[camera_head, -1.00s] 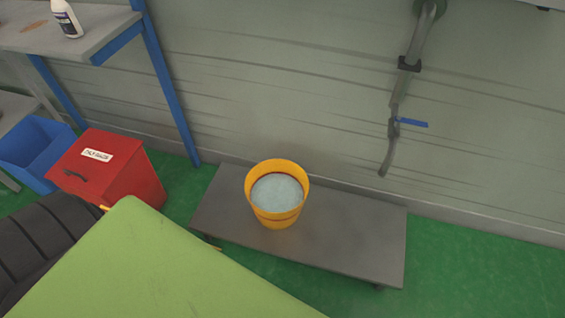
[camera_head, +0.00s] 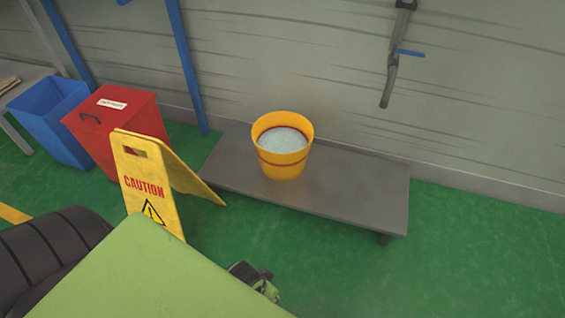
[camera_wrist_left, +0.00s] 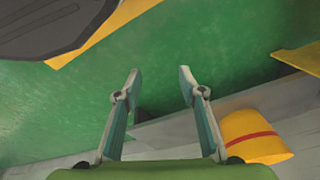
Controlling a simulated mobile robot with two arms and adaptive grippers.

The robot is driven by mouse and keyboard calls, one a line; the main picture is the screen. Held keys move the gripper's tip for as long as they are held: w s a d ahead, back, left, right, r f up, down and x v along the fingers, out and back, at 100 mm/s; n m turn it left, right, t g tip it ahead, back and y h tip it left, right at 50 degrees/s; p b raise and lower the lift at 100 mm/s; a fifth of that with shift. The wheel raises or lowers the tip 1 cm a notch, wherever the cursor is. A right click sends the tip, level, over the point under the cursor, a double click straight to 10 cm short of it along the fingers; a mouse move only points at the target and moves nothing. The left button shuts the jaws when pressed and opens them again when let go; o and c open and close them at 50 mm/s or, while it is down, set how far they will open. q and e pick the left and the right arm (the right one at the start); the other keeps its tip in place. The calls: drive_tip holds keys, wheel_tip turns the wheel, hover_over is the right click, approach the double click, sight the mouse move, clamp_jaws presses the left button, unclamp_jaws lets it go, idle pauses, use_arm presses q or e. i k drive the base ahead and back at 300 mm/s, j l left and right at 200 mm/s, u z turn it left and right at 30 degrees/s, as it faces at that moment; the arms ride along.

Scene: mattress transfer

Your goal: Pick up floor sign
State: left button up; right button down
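The yellow floor sign (camera_head: 150,190) stands open as an A-frame on the green floor in the head view, with "CAUTION" and a warning triangle on its front. The green surface in the foreground covers its lower front edge. In the left wrist view, my left gripper (camera_wrist_left: 159,85) is open, with nothing between its two fingers. Yellow pieces show at the upper left and right edge of that view; I cannot tell which belong to the sign. In the head view, a small dark mechanical part shows beyond the green surface. My right gripper is not in view.
A yellow bucket (camera_head: 283,147) of pale contents stands on a low grey platform (camera_head: 350,195), right of the sign. A red lidded bin (camera_head: 125,130) and a blue bin (camera_head: 55,120) stand behind it. A blue-handled pipe (camera_head: 392,65) is on the wall. Green floor is clear at lower right.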

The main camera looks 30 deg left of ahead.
sight(146, 179)
drive_tip(key=u, duration=2)
